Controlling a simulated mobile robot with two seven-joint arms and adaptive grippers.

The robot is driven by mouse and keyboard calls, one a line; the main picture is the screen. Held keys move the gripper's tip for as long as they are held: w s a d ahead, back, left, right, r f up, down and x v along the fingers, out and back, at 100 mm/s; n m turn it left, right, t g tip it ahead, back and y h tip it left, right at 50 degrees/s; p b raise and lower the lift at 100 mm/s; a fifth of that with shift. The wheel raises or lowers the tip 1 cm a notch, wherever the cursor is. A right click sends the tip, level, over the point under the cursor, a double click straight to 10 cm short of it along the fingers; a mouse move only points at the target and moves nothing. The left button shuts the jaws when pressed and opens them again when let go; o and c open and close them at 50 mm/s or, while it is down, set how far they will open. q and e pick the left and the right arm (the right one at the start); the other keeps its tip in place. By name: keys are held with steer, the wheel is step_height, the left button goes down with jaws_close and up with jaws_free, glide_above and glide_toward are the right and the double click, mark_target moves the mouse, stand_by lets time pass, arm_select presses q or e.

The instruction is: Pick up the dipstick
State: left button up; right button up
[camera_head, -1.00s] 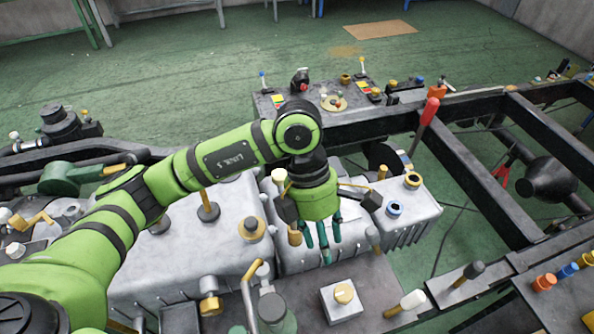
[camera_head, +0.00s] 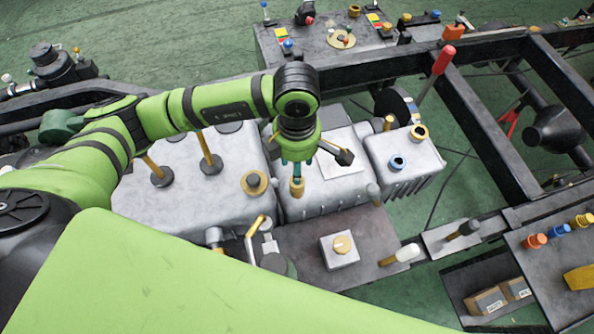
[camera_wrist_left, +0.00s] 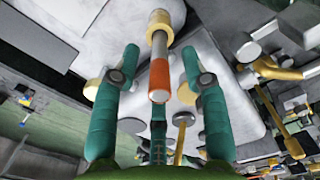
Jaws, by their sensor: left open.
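My left gripper (camera_head: 296,172) is over the middle of the grey engine block, pointing down, with its teal fingers spread. In the left wrist view the fingers (camera_wrist_left: 159,55) are apart, and a slim upright part with an orange end and a gold collar (camera_wrist_left: 159,80) shows between them. I take this part to be the dipstick, though its label or full shape does not show. My right gripper is not in view.
The grey engine block (camera_head: 205,228) carries several caps and upright rods close to the left gripper. A red-handled lever (camera_head: 442,62) stands on the black chassis frame (camera_head: 480,140) at right. A white box with a gold knob (camera_head: 340,250) sits in front.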

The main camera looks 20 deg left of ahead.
arm_select(q)
jaws_close()
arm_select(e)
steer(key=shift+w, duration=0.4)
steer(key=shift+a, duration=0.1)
arm_select(q)
step_height(320, 180, up, 10)
steer(key=b, duration=0.3)
steer(key=shift+r, duration=0.5)
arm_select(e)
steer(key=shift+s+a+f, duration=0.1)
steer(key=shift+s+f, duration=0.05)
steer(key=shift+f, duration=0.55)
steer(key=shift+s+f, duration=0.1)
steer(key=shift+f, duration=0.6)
